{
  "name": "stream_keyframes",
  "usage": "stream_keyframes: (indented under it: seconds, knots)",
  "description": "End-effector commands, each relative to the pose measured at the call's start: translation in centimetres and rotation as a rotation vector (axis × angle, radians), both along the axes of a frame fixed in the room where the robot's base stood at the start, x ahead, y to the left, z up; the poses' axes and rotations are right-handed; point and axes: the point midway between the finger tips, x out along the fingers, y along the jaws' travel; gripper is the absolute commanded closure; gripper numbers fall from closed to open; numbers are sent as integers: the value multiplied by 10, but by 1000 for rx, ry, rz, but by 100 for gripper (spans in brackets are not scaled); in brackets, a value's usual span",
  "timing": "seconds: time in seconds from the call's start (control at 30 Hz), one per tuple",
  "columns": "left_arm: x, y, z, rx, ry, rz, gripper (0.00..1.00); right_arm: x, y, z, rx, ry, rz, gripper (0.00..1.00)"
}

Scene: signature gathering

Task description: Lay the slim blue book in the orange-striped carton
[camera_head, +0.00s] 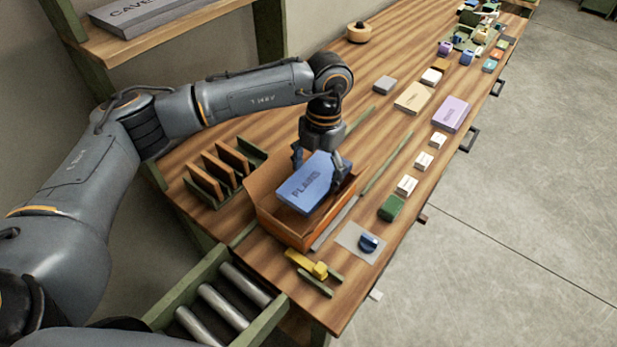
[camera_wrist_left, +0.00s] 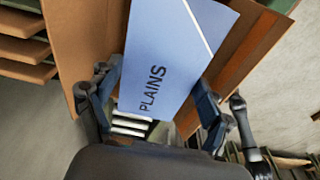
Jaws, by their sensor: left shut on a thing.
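The slim blue book (camera_head: 308,184) has "PLAINS" on its cover. My left gripper (camera_head: 320,172) is shut on it, with a finger on either side. The book is tilted, over or partly within the open mouth of the orange-brown carton (camera_head: 285,227). I cannot tell whether it touches the carton's floor. In the left wrist view the book (camera_wrist_left: 172,62) fills the middle between the fingers of the left gripper (camera_wrist_left: 160,98). Carton walls (camera_wrist_left: 85,45) show around it. The carton's inside is mostly hidden by the book. My right gripper is not in view.
A wooden rack (camera_head: 222,172) with upright dividers stands left of the carton. A yellow tape tool (camera_head: 318,269) and a blue stamp-like item (camera_head: 368,243) lie in front. A purple book (camera_head: 451,114) and several small boxes line the right edge. A roller tray (camera_head: 185,290) stands at lower left.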

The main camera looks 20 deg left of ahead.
Motion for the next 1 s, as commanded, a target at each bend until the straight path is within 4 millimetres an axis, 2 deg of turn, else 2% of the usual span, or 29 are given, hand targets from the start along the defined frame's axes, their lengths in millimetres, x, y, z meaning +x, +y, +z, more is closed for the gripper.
stream_keyframes:
  seconds: [0.07,0.17,0.27,0.43,0.57,1.0]
  knots:
    - [-1,5,-5,0,1,-1,60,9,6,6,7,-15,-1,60]
    - [-1,9,-11,0,0,-1,60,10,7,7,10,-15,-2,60]
    - [-4,18,-20,2,2,1,60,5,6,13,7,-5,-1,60]
    - [-3,16,-42,0,2,0,60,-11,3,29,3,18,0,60]
    - [-2,16,-50,0,-1,-1,60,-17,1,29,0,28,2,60]
    - [-2,16,-59,0,-1,-1,60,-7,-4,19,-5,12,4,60]
